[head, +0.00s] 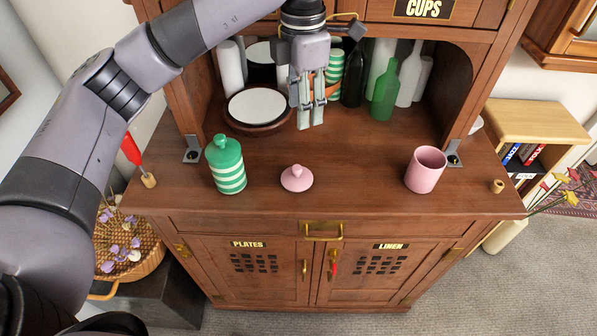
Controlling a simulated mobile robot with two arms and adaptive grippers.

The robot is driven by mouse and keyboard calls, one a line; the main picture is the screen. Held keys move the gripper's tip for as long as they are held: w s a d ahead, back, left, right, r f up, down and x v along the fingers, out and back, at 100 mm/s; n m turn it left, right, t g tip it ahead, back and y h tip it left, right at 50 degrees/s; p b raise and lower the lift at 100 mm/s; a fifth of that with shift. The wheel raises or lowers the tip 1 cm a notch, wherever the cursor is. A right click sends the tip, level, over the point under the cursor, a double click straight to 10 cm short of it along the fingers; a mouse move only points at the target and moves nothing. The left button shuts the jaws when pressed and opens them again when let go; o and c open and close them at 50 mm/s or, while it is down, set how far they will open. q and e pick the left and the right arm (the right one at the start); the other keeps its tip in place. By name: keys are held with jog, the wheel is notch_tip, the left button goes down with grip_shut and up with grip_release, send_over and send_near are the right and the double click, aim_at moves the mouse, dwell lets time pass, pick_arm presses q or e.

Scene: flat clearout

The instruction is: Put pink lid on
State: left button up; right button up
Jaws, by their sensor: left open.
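The pink lid (297,178) lies on the wooden counter of the cabinet, knob up, near the middle. A pink open-topped pot (425,170) stands upright on the counter to the right, apart from the lid. My left gripper (311,115) comes down from above, its fingers pointing down in front of the alcove, above and behind the lid. It is open, with nothing seen between its fingers. My right gripper is not in view.
A green-and-white striped jar (229,172) stands left of the lid. The alcove behind holds a white plate (257,106), a green bottle (385,92) and other bottles. A small cork (497,186) lies at the right edge. Counter between lid and pot is clear.

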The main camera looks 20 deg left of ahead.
pick_arm(q)
jog(key=p, duration=0.3)
send_over(297, 167)
jog(key=f, duration=1.1)
jog(key=shift+w+d+f, duration=0.1)
jog(key=shift+d+f, duration=0.2)
jog(key=shift+d, duration=0.1)
jog(key=shift+a+f+p, duration=0.15)
jog(key=shift+f+p, duration=0.3)
jog(key=shift+f, duration=0.1)
jog(key=f, duration=0.1)
jog(key=f+p, duration=0.1)
jog(key=f, duration=0.1)
jog(key=shift+s+a+f+p, duration=0.2)
jog(key=shift+a+f+p, duration=0.1)
jog(key=shift+f, duration=0.4)
jog(key=shift+d, duration=0.1)
jog(key=shift+c, duration=0.3)
grip_shut()
